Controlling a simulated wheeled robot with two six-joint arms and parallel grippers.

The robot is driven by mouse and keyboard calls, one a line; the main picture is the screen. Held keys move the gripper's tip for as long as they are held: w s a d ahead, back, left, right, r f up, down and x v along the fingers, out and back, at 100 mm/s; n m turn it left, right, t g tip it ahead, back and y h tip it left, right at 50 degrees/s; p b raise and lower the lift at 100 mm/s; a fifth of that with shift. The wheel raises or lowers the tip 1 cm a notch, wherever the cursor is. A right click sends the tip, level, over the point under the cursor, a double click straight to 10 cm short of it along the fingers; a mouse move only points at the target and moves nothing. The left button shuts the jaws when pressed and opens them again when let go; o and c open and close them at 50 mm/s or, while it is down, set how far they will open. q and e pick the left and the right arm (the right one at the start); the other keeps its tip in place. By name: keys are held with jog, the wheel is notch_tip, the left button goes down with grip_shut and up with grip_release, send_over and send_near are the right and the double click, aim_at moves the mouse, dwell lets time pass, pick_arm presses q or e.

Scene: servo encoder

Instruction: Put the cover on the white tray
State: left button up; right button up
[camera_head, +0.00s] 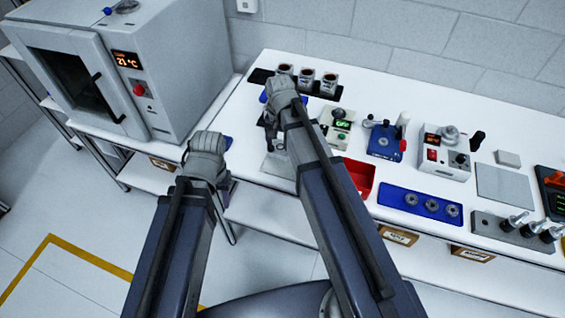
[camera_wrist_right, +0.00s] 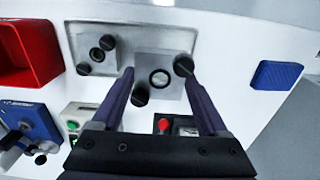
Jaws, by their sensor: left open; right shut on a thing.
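My right gripper (camera_wrist_right: 157,82) is shut on a grey square cover (camera_wrist_right: 146,64) with a dark ring in its middle and black knobs at its corners. The pale tray (camera_wrist_right: 76,34) lies beneath and beside it, partly hidden by the cover. A similar square with a ring and two black knobs (camera_wrist_right: 83,69) sits at the tray's left end. I cannot tell whether the held cover touches the tray. In the head view, the right gripper (camera_head: 271,140) is over the bench's left part, mostly hidden by its wrist. My left gripper (camera_head: 223,186) is open, by the bench's front edge.
A red bin (camera_wrist_right: 25,48) stands beside the tray. A blue block (camera_wrist_right: 277,75) lies on the other side. Several instruments, such as a blue device (camera_head: 384,142), cover the bench to the right. Cups (camera_head: 329,84) stand behind. A grey oven (camera_head: 150,60) is at left.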

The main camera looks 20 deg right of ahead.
aim_at(280, 164)
jog(key=shift+f+b, duration=2.65)
jog(key=shift+f, duration=0.65)
jog(key=shift+f, duration=0.2)
jog(key=o, duration=1.2)
jog(key=shift+r, duration=0.1)
notch_tip(280, 164, up, 12)
jog(key=p, duration=1.2)
jog(key=s+a+n, duration=0.3)
jog(key=s, duration=0.2)
jog(key=s+a+n, duration=0.3)
jog(key=s+n, duration=0.1)
jog(key=s, duration=0.1)
jog(key=s+a+n+h, duration=0.1)
jog(key=s+a+n, duration=0.2)
jog(key=s, duration=0.1)
jog(key=shift+s+a+r+n, duration=0.2)
jog(key=shift+s+a+n, duration=0.1)
jog(key=shift+s+a, duration=0.1)
